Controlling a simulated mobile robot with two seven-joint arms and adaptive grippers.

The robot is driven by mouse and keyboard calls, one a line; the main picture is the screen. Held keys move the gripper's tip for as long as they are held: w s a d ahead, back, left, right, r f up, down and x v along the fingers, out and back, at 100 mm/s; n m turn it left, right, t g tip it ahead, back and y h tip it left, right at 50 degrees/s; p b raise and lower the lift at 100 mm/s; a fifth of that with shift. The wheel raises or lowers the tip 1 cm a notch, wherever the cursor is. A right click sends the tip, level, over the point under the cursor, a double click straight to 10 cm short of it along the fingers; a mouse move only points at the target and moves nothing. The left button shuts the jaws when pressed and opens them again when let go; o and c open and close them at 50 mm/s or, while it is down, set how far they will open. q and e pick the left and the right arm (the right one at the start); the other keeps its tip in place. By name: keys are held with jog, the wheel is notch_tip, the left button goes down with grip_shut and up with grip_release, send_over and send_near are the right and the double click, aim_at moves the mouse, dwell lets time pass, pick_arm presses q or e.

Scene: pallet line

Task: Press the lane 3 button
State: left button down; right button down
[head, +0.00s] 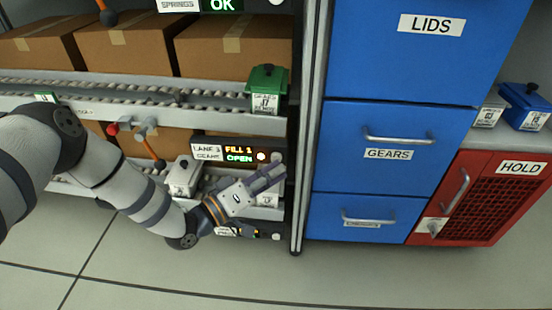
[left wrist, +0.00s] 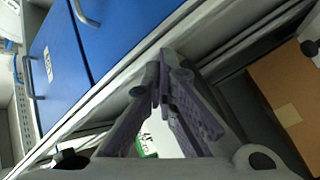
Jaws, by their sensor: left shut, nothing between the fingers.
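The lane 3 panel (head: 237,154) is a dark strip on the rack, with a "LANE 3 GEARS" label and a lit display reading "FILL 1 OPEN". An amber light (head: 261,156) glows on it, and a pale round button (head: 277,157) is at its right end. My left gripper (head: 280,172) is shut and empty, its fingertips just below the button in the head view. I cannot tell whether they touch it. In the left wrist view the closed fingers (left wrist: 163,78) point toward a grey rack post; the button cannot be made out there. My right gripper is not in view.
A grey post (head: 308,130) stands right of the panel, beside blue drawers (head: 385,146) and a red HOLD cabinet (head: 484,197). A green bin (head: 266,88) sits above the panel, a grey bin (head: 184,178) to its left. Cardboard boxes (head: 222,45) fill the upper lane.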

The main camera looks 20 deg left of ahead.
pick_arm(q)
jog(key=shift+w+a, duration=0.15)
jog(key=shift+w, duration=0.25)
dwell(0.4)
dwell(0.4)
jog(key=shift+s+d+p, duration=0.25)
jog(key=shift+s+p, duration=0.05)
jog(key=shift+s, duration=0.55)
jog(key=s+p, duration=0.1)
jog(key=s, duration=0.1)
jog(key=s+d+p, duration=0.1)
jog(key=s, duration=0.1)
jog(key=shift+s+d, duration=0.2)
jog(key=shift+s, duration=0.2)
